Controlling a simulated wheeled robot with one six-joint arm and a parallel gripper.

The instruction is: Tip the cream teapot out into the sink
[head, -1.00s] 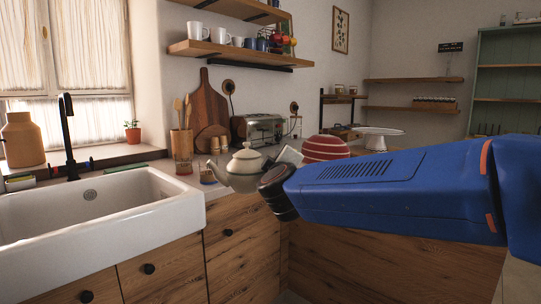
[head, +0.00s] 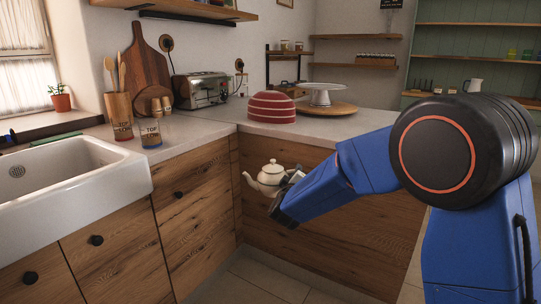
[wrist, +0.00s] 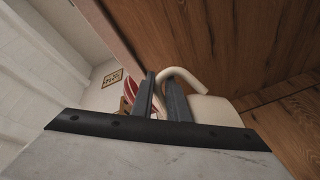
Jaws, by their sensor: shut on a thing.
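The cream teapot (head: 270,176) hangs in the air in front of the wooden cabinets, below counter height, roughly upright with its spout to the left and its lid on. My gripper (head: 288,184) is shut on its handle side, at the right of the pot. In the wrist view my gripper's two fingers (wrist: 166,98) close on the curved cream handle (wrist: 188,78), with part of the pot's body behind. The white sink (head: 75,180) is at the left in the head view, well apart from the teapot; its basin looks empty where it shows.
The counter carries a utensil holder (head: 119,115), a glass jar (head: 150,132), a toaster (head: 201,90), a red striped bowl (head: 271,107) and a cake stand (head: 321,93). Wooden cabinet fronts (head: 195,190) stand close behind the teapot. The floor (head: 262,284) below is clear.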

